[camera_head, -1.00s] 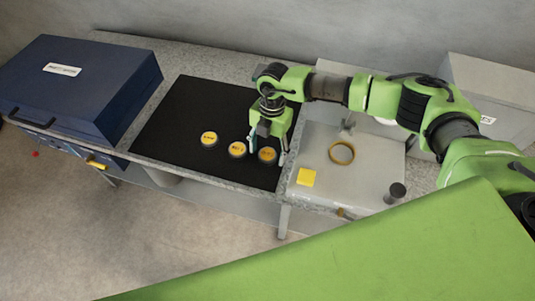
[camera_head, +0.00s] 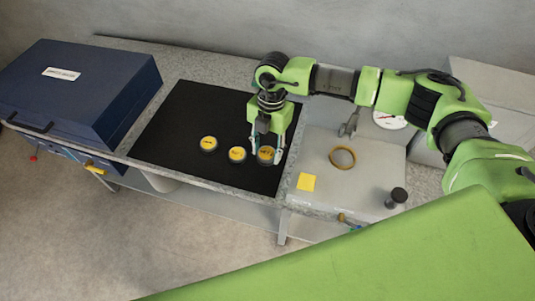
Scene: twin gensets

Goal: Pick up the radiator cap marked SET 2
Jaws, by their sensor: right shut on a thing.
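My right gripper (camera_head: 267,157) points down at the mat's right side, shut on the right cap with a finger on either side. The cap is at or close to the mat; I cannot tell if it touches. My left gripper is not in view.
A dark blue case (camera_head: 90,85) stands at the left of the bench. The mat's left part is clear.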

